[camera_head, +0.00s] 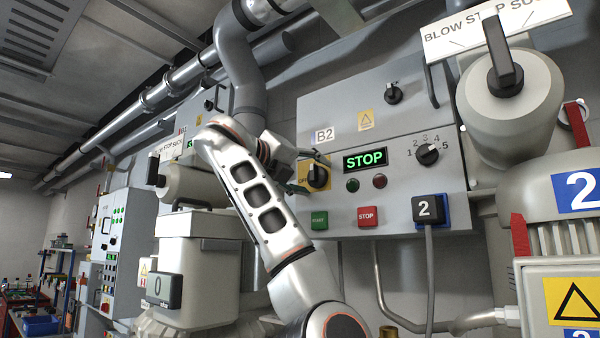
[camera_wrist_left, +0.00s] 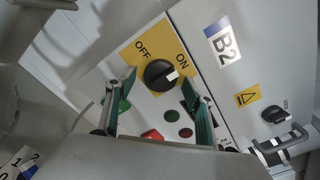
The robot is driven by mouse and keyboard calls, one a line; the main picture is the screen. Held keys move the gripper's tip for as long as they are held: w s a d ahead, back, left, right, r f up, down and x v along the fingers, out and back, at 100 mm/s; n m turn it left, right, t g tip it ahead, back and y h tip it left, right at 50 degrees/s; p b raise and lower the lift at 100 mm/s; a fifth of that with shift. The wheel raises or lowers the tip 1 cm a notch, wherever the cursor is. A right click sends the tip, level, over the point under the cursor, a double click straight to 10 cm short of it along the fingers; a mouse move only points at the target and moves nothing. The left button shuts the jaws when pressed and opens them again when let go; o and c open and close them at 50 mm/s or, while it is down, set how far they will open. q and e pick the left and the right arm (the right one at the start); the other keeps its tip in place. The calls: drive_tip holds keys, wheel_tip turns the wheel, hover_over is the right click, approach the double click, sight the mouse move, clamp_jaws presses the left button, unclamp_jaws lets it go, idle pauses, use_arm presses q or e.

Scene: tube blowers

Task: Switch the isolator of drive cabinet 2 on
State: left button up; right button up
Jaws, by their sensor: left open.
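The drive cabinet labelled B2 (camera_head: 430,195) is a grey wall box. Its isolator is a black rotary knob (camera_head: 318,177) on a yellow plate at the lower left, partly behind my gripper in the head view. In the left wrist view the knob (camera_wrist_left: 158,73) shows between the words OFF and ON, its white mark pointing right, just below ON. My left gripper (camera_head: 299,172) is beside the knob. In the left wrist view its teal fingers (camera_wrist_left: 158,84) are open, one on each side of the knob's line; contact cannot be told.
A green STOP display (camera_head: 366,159), green START button (camera_head: 319,220), red STOP button (camera_head: 367,216) and selector dial (camera_head: 428,154) are on the panel. A plug marked 2 (camera_head: 427,208) is at its lower right. A blower with a black lever (camera_head: 503,65) stands right.

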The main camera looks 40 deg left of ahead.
use_arm(q)
drive_tip(key=s+d, duration=0.1)
drive_tip(key=s, duration=1)
drive_tip(key=shift+s+d, duration=0.15)
drive_tip(key=shift+s, duration=0.1)
idle(0.4)
